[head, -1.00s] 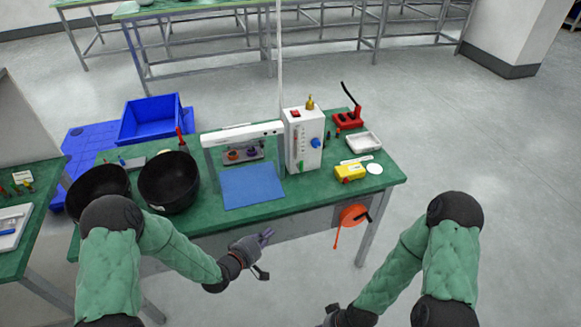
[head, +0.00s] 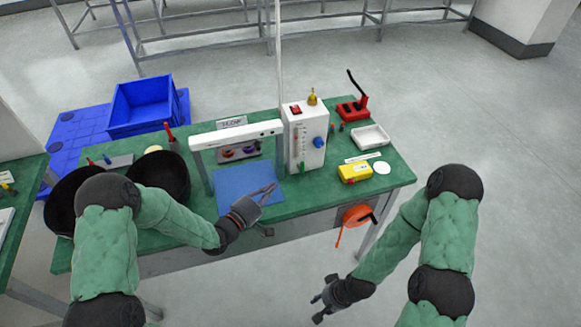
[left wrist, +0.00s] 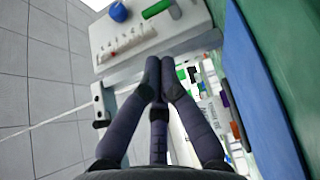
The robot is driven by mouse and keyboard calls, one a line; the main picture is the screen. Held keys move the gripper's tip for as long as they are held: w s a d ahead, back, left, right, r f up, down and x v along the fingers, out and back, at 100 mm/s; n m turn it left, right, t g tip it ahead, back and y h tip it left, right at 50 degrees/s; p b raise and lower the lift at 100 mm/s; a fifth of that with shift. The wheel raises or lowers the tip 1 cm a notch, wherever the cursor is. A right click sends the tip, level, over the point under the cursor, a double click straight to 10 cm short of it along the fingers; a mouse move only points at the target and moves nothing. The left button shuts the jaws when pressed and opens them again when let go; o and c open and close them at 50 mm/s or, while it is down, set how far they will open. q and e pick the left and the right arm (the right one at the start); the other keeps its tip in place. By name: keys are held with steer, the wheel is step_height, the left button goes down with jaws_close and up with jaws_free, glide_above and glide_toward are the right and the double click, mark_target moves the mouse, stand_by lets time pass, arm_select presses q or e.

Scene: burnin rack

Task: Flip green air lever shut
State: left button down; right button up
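The green air lever (head: 301,167) is a small green handle low on the front of the white control box (head: 306,140). In the left wrist view the lever (left wrist: 157,9) shows as a short green bar at the top, on the box face beside a blue knob (left wrist: 118,11). My left gripper (head: 270,190) is over the front edge of the blue mat, in front and left of the box. Its fingertips (left wrist: 160,62) are together, empty, pointing toward the box and apart from the lever. My right gripper (head: 320,298) is low in front of the table, fingers spread and empty.
The blue mat (head: 245,187) lies under a white frame (head: 235,134) left of the box. Black bowls (head: 160,175) stand further left. A yellow device (head: 354,173), white tray (head: 370,136) and red press (head: 352,109) stand to the right. An orange reel (head: 357,215) hangs at the table front.

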arm_select(q)
steer(key=b+x, duration=0.2)
steer(key=x, duration=0.6)
steer(key=shift+w+d+f, duration=0.15)
steer(key=shift+w+d, duration=0.1)
steer(key=shift+w+d+b, duration=0.4)
steer(key=shift+w, duration=0.2)
steer(key=shift+d+r+p, duration=0.1)
steer(key=shift+r+p, duration=0.2)
steer(key=shift+p, duration=0.3)
steer(key=shift+m+g, duration=0.3)
